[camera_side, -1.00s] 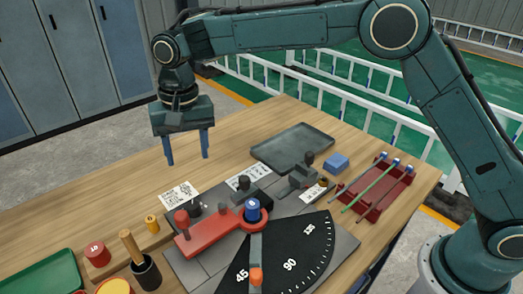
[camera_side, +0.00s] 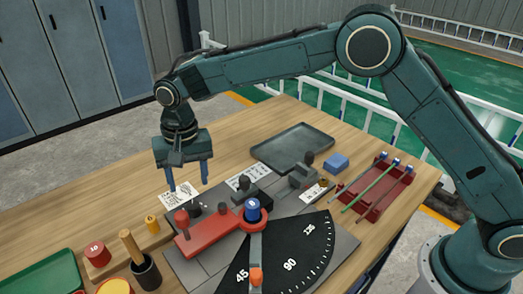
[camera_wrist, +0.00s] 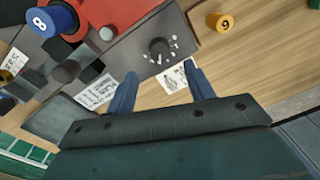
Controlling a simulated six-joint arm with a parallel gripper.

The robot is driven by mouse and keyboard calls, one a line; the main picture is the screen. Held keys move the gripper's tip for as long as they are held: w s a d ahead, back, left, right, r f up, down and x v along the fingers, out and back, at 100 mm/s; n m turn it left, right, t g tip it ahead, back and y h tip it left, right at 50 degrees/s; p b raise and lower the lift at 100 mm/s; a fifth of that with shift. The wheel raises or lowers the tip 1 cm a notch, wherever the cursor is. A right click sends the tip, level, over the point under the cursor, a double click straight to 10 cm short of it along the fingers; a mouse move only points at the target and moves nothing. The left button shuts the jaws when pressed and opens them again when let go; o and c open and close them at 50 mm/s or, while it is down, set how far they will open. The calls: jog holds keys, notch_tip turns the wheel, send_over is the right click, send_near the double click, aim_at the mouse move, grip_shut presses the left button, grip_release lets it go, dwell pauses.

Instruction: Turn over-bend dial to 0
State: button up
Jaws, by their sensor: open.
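The over-bend dial (camera_wrist: 159,47) is a small dark round knob on the grey bender plate, ringed by white marks in the wrist view. Its setting is too small to read. In the side view the dial (camera_side: 196,209) is partly hidden behind the red arm's knob. My gripper (camera_side: 188,186) is open and empty, pointing down above the table's back side, behind and above the dial. In the wrist view the two blue fingertips of the gripper (camera_wrist: 160,76) are apart, with the dial beyond them and a printed white card (camera_wrist: 176,78) close by.
The red bender arm (camera_side: 205,236) with its upright knob and the blue numbered pin (camera_side: 252,208) stand close to the dial. A yellow numbered piece (camera_side: 151,223) is to the left. A grey tray (camera_side: 292,148) and red rebar rack (camera_side: 378,188) lie to the right.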

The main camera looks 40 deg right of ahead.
aim_at(193, 204)
notch_tip(193, 204, down, 7)
jog(key=shift+a+f, duration=0.1)
jog(key=shift+f, duration=0.1)
dwell(0.3)
jog(key=c, duration=1)
